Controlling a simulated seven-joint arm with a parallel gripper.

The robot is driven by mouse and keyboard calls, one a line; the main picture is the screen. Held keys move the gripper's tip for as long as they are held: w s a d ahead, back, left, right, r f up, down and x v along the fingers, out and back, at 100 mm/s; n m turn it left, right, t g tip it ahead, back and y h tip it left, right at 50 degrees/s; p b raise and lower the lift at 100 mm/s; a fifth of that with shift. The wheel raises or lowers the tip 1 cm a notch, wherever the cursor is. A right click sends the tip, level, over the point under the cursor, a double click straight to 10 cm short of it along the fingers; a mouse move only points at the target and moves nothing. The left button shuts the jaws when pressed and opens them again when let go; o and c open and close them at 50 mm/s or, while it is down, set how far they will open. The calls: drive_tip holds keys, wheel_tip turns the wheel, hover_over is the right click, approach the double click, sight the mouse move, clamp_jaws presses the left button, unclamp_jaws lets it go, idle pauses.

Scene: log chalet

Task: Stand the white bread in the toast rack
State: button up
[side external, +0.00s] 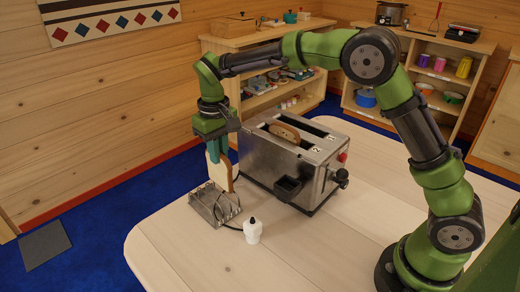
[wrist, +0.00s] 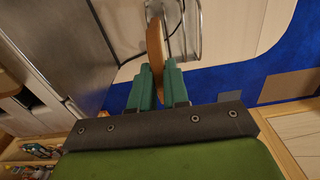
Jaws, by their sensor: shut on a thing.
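My gripper (side external: 217,150) points down over the toast rack and is shut on a slice of white bread (side external: 221,174). The slice hangs upright, with a pale face and brown crust. Its lower edge is at the height of the wire tops; I cannot tell whether it sits between the wires. The metal toast rack (side external: 205,208) stands at the table's left edge, beside the toaster. In the wrist view, the bread (wrist: 155,45) shows edge-on between the green fingers (wrist: 158,85), with part of the rack (wrist: 186,35) beyond it, partly hidden by the bread.
A steel toaster (side external: 308,168) stands right of the rack, close to my gripper, with a brown slice (side external: 284,132) sticking out of one slot. A small white bottle (side external: 253,231) stands in front of the rack. The table (side external: 320,245) is clear at the front.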

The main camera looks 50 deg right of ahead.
sight(220, 167)
drive_tip(key=shift+f, duration=2.55)
drive_tip(key=o, duration=0.8)
drive_tip(key=shift+r, duration=0.1)
wheel_tip(220, 167, up, 17)
drive_tip(key=shift+f, duration=0.15)
